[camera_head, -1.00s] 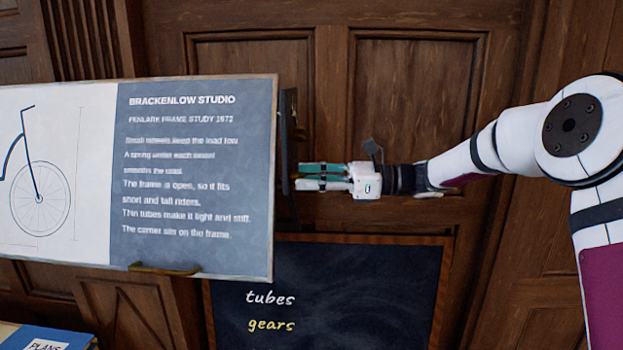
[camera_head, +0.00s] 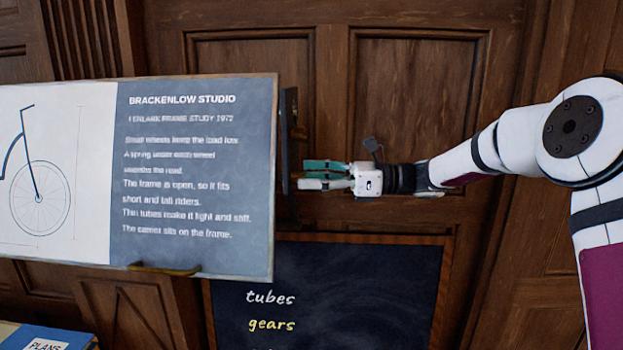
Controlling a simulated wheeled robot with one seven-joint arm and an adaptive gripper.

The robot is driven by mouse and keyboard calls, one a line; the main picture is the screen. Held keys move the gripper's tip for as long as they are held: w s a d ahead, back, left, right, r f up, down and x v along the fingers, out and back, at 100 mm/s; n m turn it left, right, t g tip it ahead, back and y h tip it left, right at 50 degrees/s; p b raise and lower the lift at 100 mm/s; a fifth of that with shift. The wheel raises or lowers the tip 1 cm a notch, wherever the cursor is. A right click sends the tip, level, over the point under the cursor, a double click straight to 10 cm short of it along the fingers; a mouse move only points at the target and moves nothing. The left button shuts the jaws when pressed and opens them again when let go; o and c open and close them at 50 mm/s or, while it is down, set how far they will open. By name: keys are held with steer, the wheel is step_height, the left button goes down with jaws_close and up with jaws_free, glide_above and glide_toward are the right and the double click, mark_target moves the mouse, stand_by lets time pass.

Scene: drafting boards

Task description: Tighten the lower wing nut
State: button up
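My gripper (camera_head: 304,175) reaches in from the right, just right of the drawing board's (camera_head: 276,200) edge. Its two teal-and-white fingers point left at the dark upright bracket (camera_head: 289,110) behind the board. A gap shows between the fingers, one above the other, so the gripper looks open. A small brownish knob (camera_head: 299,132) sticks out of the bracket above the fingers and looks like the upper wing nut. I cannot make out the lower wing nut; it is small or hidden at the fingertips. Whether the fingers touch it cannot be told.
A dark chalkboard (camera_head: 365,300) with "tubes" and "gears" stands below the gripper. A brass ledge (camera_head: 165,269) sits at the board's lower edge. A blue "PLANS" book (camera_head: 75,334) lies at bottom left. Wooden panelling (camera_head: 415,100) is behind; the space above the gripper is clear.

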steer(key=shift+s, duration=0.1)
steer(key=d, duration=1.2)
steer(key=shift+s, duration=0.25)
